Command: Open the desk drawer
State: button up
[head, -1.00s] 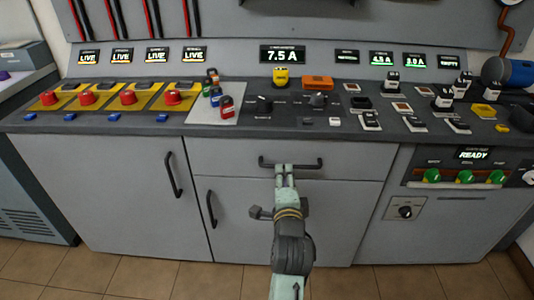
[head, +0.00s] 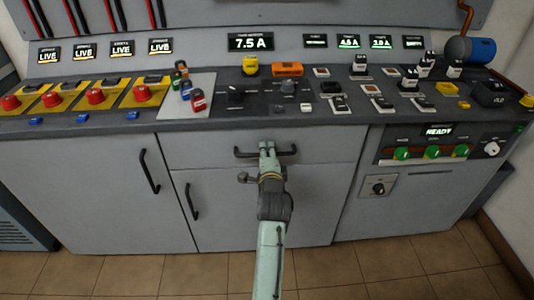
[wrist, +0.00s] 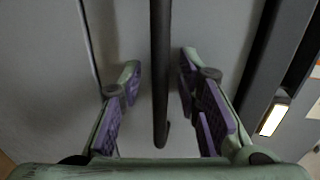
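The desk drawer (head: 325,148) is a wide grey front under the console top, flush with the doors around it. Its dark bar handle (head: 244,153) runs level across the middle. My gripper (head: 267,147) is at the handle's middle, with its arm reaching up from below. In the wrist view, the handle (wrist: 160,90) passes between the two purple-padded fingers of my gripper (wrist: 158,72). The fingers are apart, with a visible gap on each side of the bar. The head view hides the handle's middle behind the fingers.
Cupboard doors with upright dark handles (head: 149,171) are to the left and below. A panel with green knobs (head: 432,151) is to the right. The console top (head: 225,113) carries red buttons, padlocks and switches. Tiled floor (head: 125,272) lies in front.

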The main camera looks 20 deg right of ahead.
jog(key=shift+c, duration=0.6)
grip_shut()
